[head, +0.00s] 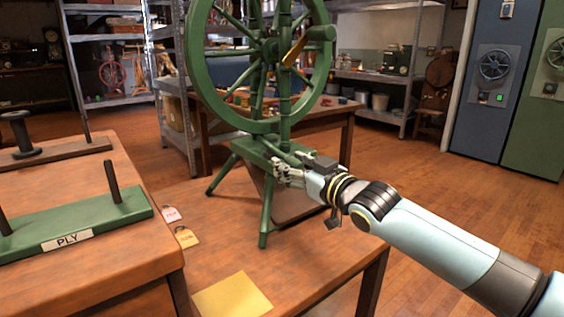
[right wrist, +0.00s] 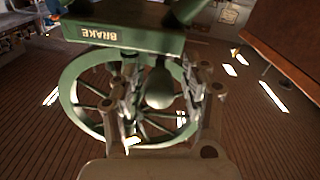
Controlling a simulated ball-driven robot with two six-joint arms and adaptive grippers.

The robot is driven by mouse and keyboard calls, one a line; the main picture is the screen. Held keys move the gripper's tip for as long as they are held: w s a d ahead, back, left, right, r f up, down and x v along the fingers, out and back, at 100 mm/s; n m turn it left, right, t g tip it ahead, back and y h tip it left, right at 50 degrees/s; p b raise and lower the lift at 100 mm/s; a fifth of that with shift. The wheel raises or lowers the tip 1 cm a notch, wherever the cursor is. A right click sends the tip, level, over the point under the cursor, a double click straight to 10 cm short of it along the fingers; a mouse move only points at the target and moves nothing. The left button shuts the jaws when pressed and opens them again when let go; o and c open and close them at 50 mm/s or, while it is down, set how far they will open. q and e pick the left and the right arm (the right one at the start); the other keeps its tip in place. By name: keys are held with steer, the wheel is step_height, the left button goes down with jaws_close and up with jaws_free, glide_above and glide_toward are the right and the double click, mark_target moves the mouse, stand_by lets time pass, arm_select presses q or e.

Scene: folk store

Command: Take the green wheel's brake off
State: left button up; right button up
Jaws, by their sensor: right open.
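The green spinning wheel (head: 198,92) stands upright on its green legs on the wooden table. A yellow lever (head: 293,50) sticks out near its hub. My right gripper (head: 279,172) is beside the wheel's green base block (head: 250,148). In the right wrist view the block (right wrist: 135,38) carries a BRAKE label, upside down. A rounded green knob (right wrist: 159,90) shows between the fingers of my open right gripper (right wrist: 162,100). I cannot tell whether they touch it. The wheel rim (right wrist: 72,98) shows behind. My left gripper is not in view.
A green PLY board (head: 85,222) with dark pegs lies on the left table. Tags (head: 186,237) hang at its edge, and a yellow sheet (head: 232,297) lies on the front table. Shelves and blue and green cabinets (head: 490,110) stand behind. Open floor lies right.

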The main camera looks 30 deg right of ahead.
steer(key=shift+w, duration=0.15)
steer(key=shift+r, duration=0.1)
steer(key=shift+c, duration=0.8)
jaws_close()
